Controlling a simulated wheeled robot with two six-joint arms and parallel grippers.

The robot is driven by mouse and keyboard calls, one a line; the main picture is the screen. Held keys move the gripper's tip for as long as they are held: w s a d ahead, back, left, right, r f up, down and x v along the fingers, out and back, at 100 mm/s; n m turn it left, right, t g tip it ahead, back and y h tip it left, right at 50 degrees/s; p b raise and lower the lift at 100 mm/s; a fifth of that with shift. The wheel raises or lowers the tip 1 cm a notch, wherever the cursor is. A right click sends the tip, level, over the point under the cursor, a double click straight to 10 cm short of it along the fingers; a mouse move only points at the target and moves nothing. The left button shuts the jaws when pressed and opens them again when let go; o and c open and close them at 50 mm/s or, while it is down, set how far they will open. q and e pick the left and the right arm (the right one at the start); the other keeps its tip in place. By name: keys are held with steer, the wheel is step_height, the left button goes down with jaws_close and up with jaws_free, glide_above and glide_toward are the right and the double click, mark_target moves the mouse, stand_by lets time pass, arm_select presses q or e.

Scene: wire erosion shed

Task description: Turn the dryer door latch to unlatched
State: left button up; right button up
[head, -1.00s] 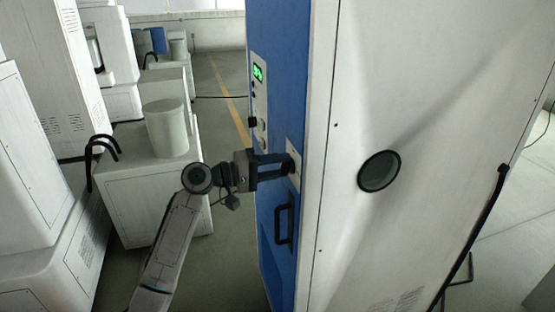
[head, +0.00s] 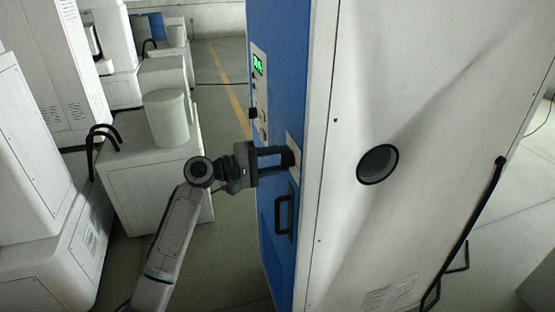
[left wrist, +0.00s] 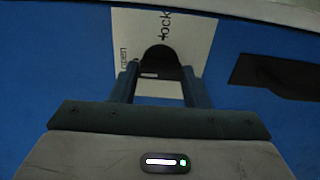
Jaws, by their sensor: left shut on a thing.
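The dryer is a tall cabinet with a blue front (head: 284,80) at the middle of the head view. Its door latch is a dark rounded knob (left wrist: 160,60) on a white plate (left wrist: 200,40) in the left wrist view. The plate carries the words "lock" and "open". My left gripper (head: 286,160) reaches the latch plate from the left. In the left wrist view its two fingers (left wrist: 158,78) are on either side of the knob, shut on it. The gripper hides the knob in the head view. I cannot read which word the knob points to.
A black door handle (head: 284,214) is just below the latch; it also shows in the left wrist view (left wrist: 280,76). A control panel with a green display (head: 258,65) is above. White cabinets and a grey cylinder (head: 166,118) stand left. Floor is free between them.

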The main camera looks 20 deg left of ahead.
arm_select(q)
steer(key=o, duration=1)
steer(key=shift+b+v, duration=2.65)
steer(key=shift+v, duration=2.8)
steer(key=shift+f, duration=0.1)
